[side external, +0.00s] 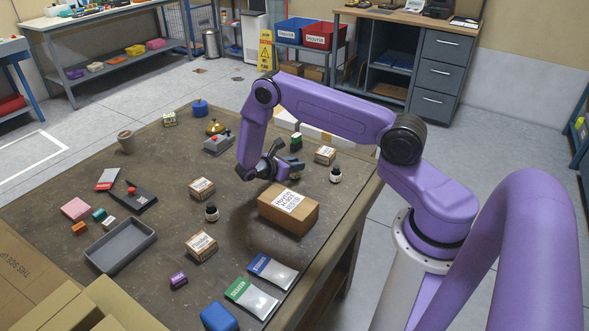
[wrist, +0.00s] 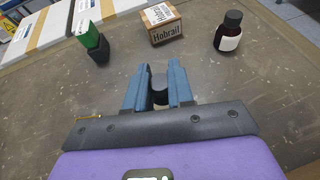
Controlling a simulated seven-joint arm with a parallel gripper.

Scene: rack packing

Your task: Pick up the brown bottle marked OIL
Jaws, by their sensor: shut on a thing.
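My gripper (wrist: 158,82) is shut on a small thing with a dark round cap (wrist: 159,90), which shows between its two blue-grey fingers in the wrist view. The rest of that thing, and any marking on it, is hidden. In the side view my gripper (side external: 272,162) is low over the table behind the large carton, and what it holds cannot be made out. A dark brown bottle with a black cap and white label (wrist: 230,33) stands upright, apart from the gripper; it also shows in the side view (side external: 336,175). Another small dark bottle (side external: 211,212) stands mid-table. No bottle's lettering is readable.
A large carton (side external: 289,208) stands just in front of the gripper. A small Hobrail box (wrist: 163,24) and a green item in a black holder (wrist: 92,40) stand beyond it. An empty grey tray (side external: 120,246) lies at the left, with several small boxes about.

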